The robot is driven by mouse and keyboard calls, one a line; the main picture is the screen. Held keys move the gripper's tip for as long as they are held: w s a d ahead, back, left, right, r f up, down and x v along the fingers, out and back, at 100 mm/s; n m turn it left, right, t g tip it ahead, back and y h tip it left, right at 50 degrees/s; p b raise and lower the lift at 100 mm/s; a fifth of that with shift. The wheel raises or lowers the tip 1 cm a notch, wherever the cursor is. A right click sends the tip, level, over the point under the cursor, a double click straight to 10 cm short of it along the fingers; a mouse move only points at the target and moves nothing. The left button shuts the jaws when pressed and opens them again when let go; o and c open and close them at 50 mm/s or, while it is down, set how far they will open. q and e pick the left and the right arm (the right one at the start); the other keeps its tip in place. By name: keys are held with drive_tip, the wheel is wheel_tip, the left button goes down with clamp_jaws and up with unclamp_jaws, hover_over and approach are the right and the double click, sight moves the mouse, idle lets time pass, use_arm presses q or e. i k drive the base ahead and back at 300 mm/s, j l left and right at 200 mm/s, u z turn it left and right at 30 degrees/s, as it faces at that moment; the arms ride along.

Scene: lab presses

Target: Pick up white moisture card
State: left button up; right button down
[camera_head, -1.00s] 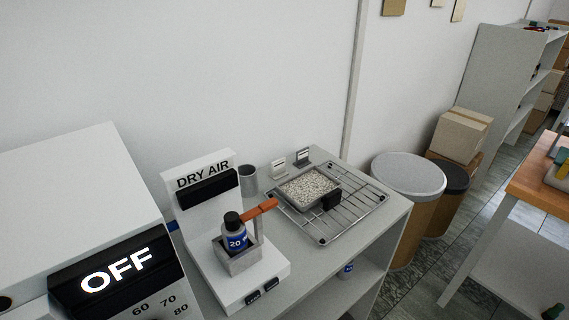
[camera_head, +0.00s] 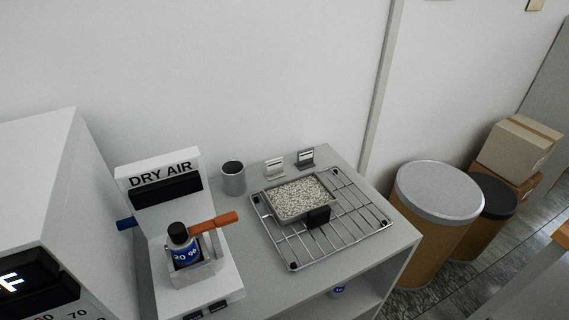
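A small white card in a stand, which looks like the white moisture card (camera_head: 275,168), stands at the back of the grey bench, behind the wire rack. A similar dark grey card stand (camera_head: 306,158) is just to its right. Neither of my grippers shows in the head view, so nothing is seen touching the card.
A tray of pale granules (camera_head: 303,195) with a black handle sits on the wire rack (camera_head: 347,246). A grey cup (camera_head: 233,178) stands left of the white card. The DRY AIR unit (camera_head: 165,190) holds a dark-capped bottle (camera_head: 182,246) and an orange handle. Drums (camera_head: 425,225) stand right.

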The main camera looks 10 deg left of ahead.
sight(274, 168)
drive_tip(key=i+l+u, duration=0.1)
drive_tip(key=l, duration=0.3)
drive_tip(key=i+l+u, duration=0.1)
drive_tip(key=i+l, duration=0.15)
drive_tip(key=l, duration=0.2)
drive_tip(key=i+l, duration=0.15)
drive_tip(key=l, duration=0.25)
drive_tip(key=i+l+u, duration=0.15)
drive_tip(key=l, duration=0.3)
drive_tip(key=i+l+u, duration=0.1)
drive_tip(key=l, duration=0.35)
drive_tip(key=i+l+u, duration=0.1)
drive_tip(key=l, duration=0.35)
drive_tip(key=k+j+z, duration=0.1)
drive_tip(key=k+z, duration=0.2)
drive_tip(key=k, duration=0.25)
drive_tip(key=i+u, duration=0.2)
drive_tip(key=i+l+u, duration=0.1)
drive_tip(key=i, duration=0.3)
drive_tip(key=l, duration=0.1)
